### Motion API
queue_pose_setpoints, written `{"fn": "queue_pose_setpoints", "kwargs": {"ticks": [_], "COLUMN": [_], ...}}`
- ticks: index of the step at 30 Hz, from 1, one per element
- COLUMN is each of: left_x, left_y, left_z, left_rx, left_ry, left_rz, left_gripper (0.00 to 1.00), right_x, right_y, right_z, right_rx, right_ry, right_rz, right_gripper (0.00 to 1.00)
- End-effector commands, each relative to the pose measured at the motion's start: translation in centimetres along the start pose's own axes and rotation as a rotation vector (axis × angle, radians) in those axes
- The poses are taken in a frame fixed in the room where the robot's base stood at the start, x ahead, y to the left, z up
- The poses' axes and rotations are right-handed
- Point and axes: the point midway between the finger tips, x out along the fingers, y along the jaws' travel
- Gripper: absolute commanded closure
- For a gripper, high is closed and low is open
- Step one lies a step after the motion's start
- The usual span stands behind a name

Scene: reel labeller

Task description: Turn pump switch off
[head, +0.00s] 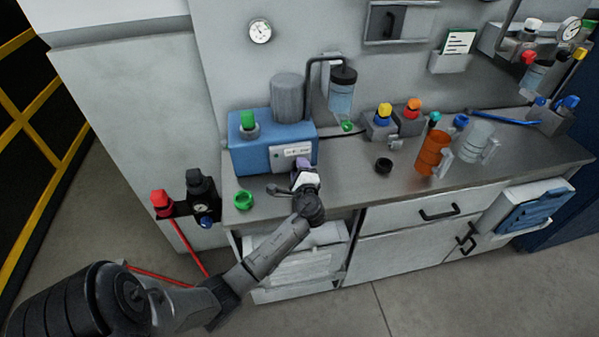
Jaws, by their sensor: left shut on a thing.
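The pump is a blue box (250,157) with a grey motor cylinder (289,98) on top, standing on the left part of the bench. A white label plate (290,151) is on its front. My left gripper (303,174) is at the lower right of the pump's front, just below the plate. It is shut on a small purple piece (302,163), which appears to be the pump switch. The gripper hides most of this piece, so I cannot tell its setting. My right gripper is not in view.
A green ring (244,200) and a black ring (383,165) lie on the bench (345,185). A green knob (248,119) tops the pump. A clear jar (341,95) hangs behind. Orange (432,152) and clear cylinders (474,143) stand right. The front middle is mostly clear.

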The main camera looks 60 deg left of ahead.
Motion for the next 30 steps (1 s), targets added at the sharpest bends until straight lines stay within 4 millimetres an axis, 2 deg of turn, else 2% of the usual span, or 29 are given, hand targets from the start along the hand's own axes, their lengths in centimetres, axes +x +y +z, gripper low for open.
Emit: {"fn": "queue_pose_setpoints", "kwargs": {"ticks": [12, 30], "left_x": [0.01, 0.01], "left_y": [0.07, 0.01], "left_z": [0.01, 0.02], "left_rx": [-0.179, -0.208], "left_ry": [-0.001, 0.0], "left_rz": [0.0, 0.001], "left_gripper": [0.82, 0.82], "right_x": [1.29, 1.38], "right_y": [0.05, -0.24], "right_z": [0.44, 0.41], "right_rx": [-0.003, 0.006], "right_ry": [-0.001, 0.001], "right_rz": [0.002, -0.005], "right_gripper": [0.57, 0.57]}}
